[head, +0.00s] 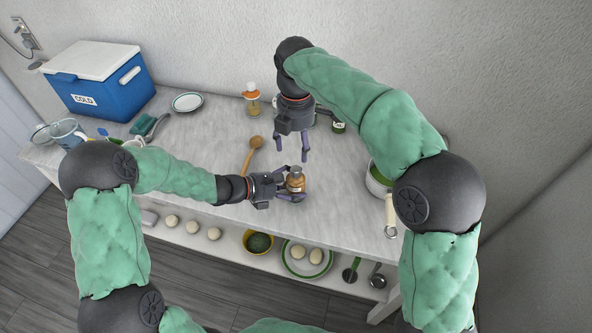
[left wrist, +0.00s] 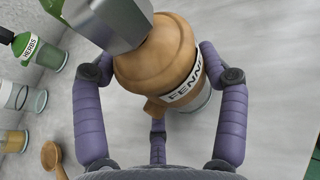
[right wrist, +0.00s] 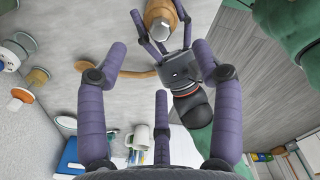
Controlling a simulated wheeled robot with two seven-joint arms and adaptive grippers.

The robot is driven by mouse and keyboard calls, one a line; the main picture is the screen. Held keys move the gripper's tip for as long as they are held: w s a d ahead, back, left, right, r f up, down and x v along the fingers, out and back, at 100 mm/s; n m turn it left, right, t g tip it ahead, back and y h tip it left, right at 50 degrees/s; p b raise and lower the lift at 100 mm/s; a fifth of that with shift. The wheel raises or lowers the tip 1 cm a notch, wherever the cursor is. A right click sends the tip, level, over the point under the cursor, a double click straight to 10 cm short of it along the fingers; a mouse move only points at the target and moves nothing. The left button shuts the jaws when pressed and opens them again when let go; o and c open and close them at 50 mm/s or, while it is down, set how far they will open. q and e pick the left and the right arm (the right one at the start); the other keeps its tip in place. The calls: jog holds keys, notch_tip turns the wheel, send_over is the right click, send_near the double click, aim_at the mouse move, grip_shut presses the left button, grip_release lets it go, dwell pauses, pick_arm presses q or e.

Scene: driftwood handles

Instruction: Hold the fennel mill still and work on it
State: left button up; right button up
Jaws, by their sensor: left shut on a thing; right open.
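The fennel mill (head: 296,184) has a tan wooden body, a grey metal top and a white label reading "FENN…", the rest hidden. It stands near the front edge of the worktop (head: 190,150). My left gripper (head: 291,188) is shut around it from the left; in the left wrist view the mill (left wrist: 150,62) sits between the purple fingers (left wrist: 160,80). My right gripper (head: 292,152) is open and empty, pointing down above and behind the mill. In the right wrist view the mill (right wrist: 160,16) shows at the top, beyond the open fingers (right wrist: 160,60).
A wooden spoon (head: 251,152) lies left of the mill. An orange-topped shaker (head: 252,98) and a green herbs jar (head: 339,126) stand behind. A pot with green contents (head: 379,180) is at right, a blue cooler (head: 108,90) at back left. The lower shelf (head: 215,244) holds bowls and round items.

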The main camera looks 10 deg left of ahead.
aim_at(296, 168)
jog(key=shift+f, duration=4.85)
jog(key=c, duration=1.1)
